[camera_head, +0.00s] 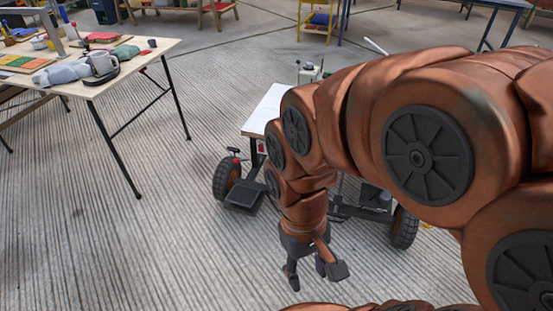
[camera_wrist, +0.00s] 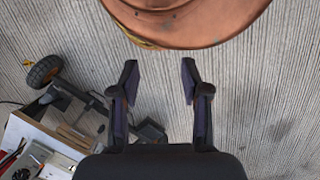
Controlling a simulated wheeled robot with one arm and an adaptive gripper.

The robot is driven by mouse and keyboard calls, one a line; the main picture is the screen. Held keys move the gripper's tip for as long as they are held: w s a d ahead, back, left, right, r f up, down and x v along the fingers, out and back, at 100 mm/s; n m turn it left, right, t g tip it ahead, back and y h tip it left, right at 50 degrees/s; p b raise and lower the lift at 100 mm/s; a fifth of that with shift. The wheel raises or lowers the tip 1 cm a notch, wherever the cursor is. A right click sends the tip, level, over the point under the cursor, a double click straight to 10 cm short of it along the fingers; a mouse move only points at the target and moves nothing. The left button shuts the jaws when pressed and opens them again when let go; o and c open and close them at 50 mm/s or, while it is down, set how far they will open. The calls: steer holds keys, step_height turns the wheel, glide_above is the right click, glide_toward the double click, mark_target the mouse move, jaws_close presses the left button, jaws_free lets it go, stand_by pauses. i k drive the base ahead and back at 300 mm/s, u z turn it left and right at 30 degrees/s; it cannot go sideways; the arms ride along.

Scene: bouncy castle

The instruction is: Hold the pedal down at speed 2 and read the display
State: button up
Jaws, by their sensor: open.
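My gripper (camera_head: 315,269) hangs low over the ridged floor, in front of a wheeled cart; its fingers are apart and empty. The wrist view shows the gap between the fingertips (camera_wrist: 159,80) with bare floor beyond. A dark flat plate (camera_head: 243,196) sits low beside the cart's left wheel and may be the pedal; my gripper is to its right and apart from it. A grey-green device (camera_head: 308,73) stands at the back of the cart's white top (camera_head: 266,108). I cannot make out a display or a speed setting. My copper arm hides much of the cart.
The cart has a left wheel (camera_head: 226,177) and a right wheel (camera_head: 404,229); one wheel (camera_wrist: 44,71) shows in the wrist view. A wooden table (camera_head: 130,69) with a mug and cloths stands at the left. The floor at lower left is clear.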

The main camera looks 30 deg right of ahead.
mark_target(247, 196)
steer(key=u, duration=0.55)
steer(key=k, duration=1.3)
steer(key=z, duration=0.25)
steer(key=i, duration=0.65)
steer(key=z, duration=0.95)
steer(key=i, duration=0.85)
steer(key=u, duration=0.65)
steer(key=i, duration=0.95)
steer(key=u, duration=1.05)
